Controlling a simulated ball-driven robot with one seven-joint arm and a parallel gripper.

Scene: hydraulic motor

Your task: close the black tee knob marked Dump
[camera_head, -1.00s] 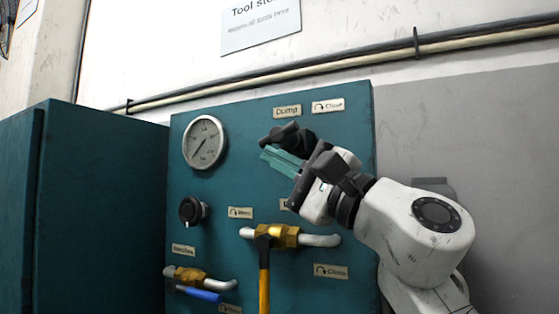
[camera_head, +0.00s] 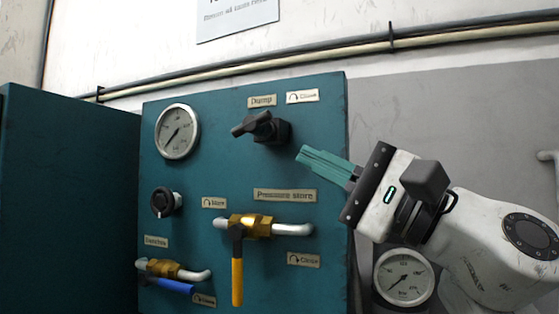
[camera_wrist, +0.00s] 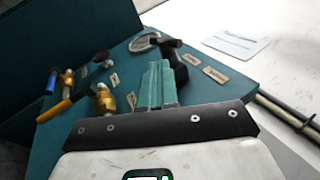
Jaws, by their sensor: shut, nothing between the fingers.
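The black tee knob (camera_head: 262,127) sits on the teal panel under the label Dump (camera_head: 262,101) and beside a Close label with a curved arrow (camera_head: 303,96). Its bar slants, with the left end lower. My gripper (camera_head: 301,154) has teal fingers that are together and empty. It is to the right of and a little below the knob, apart from it in the head view. In the wrist view the knob (camera_wrist: 168,44) shows just beyond my fingertips (camera_wrist: 158,64), partly hidden by them.
A gauge (camera_head: 177,132) and a round black knob (camera_head: 165,202) are at the panel's left. A brass valve with a yellow handle (camera_head: 237,268) and one with a blue handle (camera_head: 176,286) are below. Another gauge (camera_head: 404,277) is under my arm.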

